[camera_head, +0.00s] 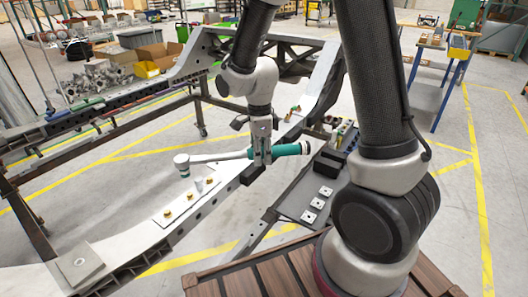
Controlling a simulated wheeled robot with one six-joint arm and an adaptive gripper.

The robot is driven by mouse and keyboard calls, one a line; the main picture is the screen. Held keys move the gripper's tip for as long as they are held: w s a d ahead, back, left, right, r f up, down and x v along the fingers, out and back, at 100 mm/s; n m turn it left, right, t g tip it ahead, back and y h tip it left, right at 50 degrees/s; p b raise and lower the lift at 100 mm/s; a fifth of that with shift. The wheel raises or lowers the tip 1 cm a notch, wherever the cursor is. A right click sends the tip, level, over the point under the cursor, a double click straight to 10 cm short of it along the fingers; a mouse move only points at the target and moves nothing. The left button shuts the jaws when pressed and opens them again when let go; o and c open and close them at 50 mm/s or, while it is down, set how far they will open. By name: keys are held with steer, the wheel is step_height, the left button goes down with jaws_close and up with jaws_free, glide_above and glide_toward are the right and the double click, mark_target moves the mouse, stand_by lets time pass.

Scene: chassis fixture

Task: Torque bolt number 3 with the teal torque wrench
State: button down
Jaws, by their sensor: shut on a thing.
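My gripper (262,158) is shut on the torque wrench, around its grey shaft beside the teal handle (290,150). The wrench lies roughly level, with its handle to the right and its round white-and-teal head (182,163) to the left. The head is over or just behind the far end of a light plate (162,219) on the chassis beam; I cannot tell its height. Several brass-coloured bolts (168,213) stand in a row on the plate, with a small pale upright piece (199,184) among them. I cannot read bolt numbers or see the head touching a bolt.
The chassis beam (225,178) runs diagonally under the wrench. A dark tray (300,197) with several square white plates is right of it, beside black bins (330,162). A loose square plate (80,262) lies at the beam's near end. A workbench with bins stands behind.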

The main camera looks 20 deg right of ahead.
steer(key=shift+w+a+f, duration=0.1)
steer(key=shift+a+f, duration=0.15)
step_height(320, 180, down, 6)
stand_by(0.8)
steer(key=shift+d+f, duration=0.15)
steer(key=shift+f, duration=0.9)
stand_by(0.5)
steer(key=shift+s, duration=0.25)
steer(key=shift+s+a+m, duration=0.2)
steer(key=shift+s+m, duration=0.2)
steer(key=shift+s, duration=0.25)
steer(key=shift+s, duration=0.1)
steer(key=shift+s+a+m, duration=0.25)
steer(key=shift+s+m, duration=0.15)
steer(key=shift+s, duration=0.25)
steer(key=shift+s, duration=0.1)
stand_by(0.4)
steer(key=shift+s+a+f+m, duration=0.1)
steer(key=shift+s+a+m, duration=0.15)
steer(key=shift+s, duration=0.25)
